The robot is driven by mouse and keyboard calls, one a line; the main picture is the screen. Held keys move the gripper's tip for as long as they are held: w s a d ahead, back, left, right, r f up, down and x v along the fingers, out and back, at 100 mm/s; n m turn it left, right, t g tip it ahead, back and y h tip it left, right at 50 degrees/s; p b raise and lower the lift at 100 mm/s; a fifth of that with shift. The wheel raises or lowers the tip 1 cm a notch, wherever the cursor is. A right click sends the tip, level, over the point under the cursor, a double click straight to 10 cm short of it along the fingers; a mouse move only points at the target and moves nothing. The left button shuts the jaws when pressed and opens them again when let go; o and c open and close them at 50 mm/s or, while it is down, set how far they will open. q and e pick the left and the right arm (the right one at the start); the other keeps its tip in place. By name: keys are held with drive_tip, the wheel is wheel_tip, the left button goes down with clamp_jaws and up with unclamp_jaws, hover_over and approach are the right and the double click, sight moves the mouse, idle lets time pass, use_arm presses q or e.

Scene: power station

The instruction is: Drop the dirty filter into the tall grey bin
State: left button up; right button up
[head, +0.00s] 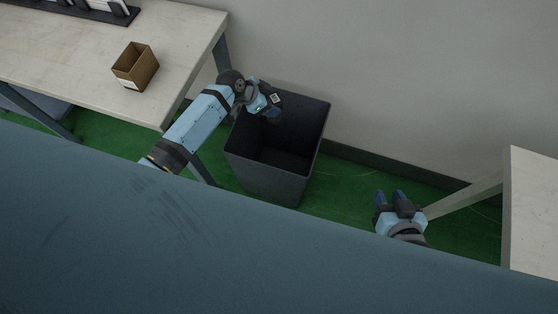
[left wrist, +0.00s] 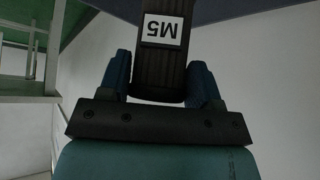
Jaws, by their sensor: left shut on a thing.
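The dirty filter (left wrist: 172,78) is a dark ribbed block with a white label reading M5, upside down in the left wrist view. My left gripper (left wrist: 160,82) is shut on it, one blue finger on each side. In the head view my left gripper (head: 271,109) is over the far left part of the tall grey bin's opening, and the filter is hard to make out there. The bin (head: 262,177) stands upright on the floor, and the part of its inside that shows looks empty. My right gripper (head: 389,197) is to the right of the bin, empty, its fingers apart.
A pale table (head: 70,50) at the left bears an open brown box (head: 136,68) and a dark rack. Another table (head: 532,215) stands at the right. A wall is behind the bin. Green floor (head: 345,180) shows between the bin and the right table.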

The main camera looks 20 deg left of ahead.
use_arm(q)
wheel_tip(320, 180, down, 2)
drive_tip(key=shift+f+b, duration=0.2)
drive_tip(key=shift+b, duration=0.55)
drive_tip(key=shift+f, duration=0.1)
drive_tip(key=o, duration=1.1)
use_arm(e)
drive_tip(key=shift+a, duration=0.3)
drive_tip(key=shift+w+r, duration=0.1)
use_arm(q)
drive_tip(key=shift+s+a+r, duration=0.1)
drive_tip(key=shift+r, duration=0.2)
drive_tip(key=shift+p+v, duration=5.85)
drive_tip(key=shift+v, duration=0.75)
use_arm(e)
drive_tip(key=shift+m+g, duration=0.3)
drive_tip(key=shift+s+d+r, duration=0.1)
drive_tip(key=shift+d+r, duration=0.15)
drive_tip(key=shift+r, duration=0.4)
drive_tip(key=shift+s+d+r, duration=0.15)
drive_tip(key=shift+d+r, duration=0.05)
drive_tip(key=shift+r, duration=0.5)
drive_tip(key=shift+s+d+r, duration=0.1)
drive_tip(key=shift+d+r, duration=0.15)
drive_tip(key=shift+r, duration=0.4)
use_arm(q)
drive_tip(key=shift+s+f, duration=0.1)
use_arm(e)
drive_tip(key=shift+a, duration=0.1)
